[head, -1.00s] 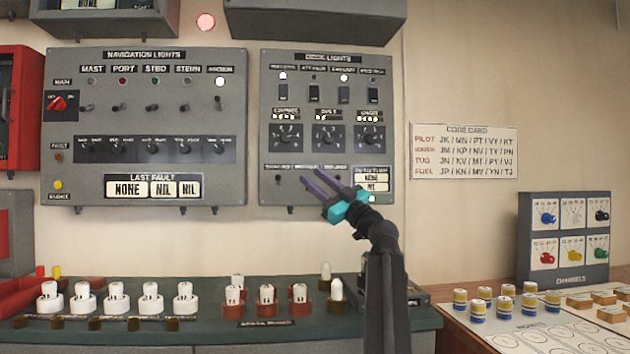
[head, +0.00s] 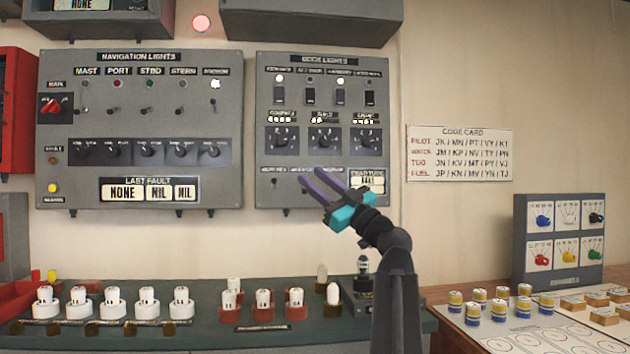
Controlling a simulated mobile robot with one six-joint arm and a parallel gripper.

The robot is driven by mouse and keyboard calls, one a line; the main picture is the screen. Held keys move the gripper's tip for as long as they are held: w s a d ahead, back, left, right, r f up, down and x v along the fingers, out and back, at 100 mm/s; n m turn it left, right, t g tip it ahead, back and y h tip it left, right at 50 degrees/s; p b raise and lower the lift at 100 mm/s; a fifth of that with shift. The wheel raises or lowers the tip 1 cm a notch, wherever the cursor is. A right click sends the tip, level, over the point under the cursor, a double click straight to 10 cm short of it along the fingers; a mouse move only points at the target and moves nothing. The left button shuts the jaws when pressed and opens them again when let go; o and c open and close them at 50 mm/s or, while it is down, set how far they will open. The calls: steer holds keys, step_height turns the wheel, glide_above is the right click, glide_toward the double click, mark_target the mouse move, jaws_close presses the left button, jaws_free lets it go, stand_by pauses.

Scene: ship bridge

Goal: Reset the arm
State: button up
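My gripper (head: 318,186) shows in the head view, raised in front of the lower part of the deck lights panel (head: 262,130). Its two purple fingers are apart with nothing between them, pointing up and left. The arm stands bent, with its teal gripper base above the dark links. The gripper covers part of the panel's bottom row of switches; whether it touches the panel cannot be told.
The navigation lights panel (head: 225,130) is at the left. A green counter (head: 210,320) below holds several white-capped items. A code card (head: 459,153) hangs on the wall. At the right, a wooden table holds blue-and-yellow pieces (head: 500,312) and a channels box (head: 559,240).

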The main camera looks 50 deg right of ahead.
steer(key=shift+s+a, duration=0.35)
stand_by(0.4)
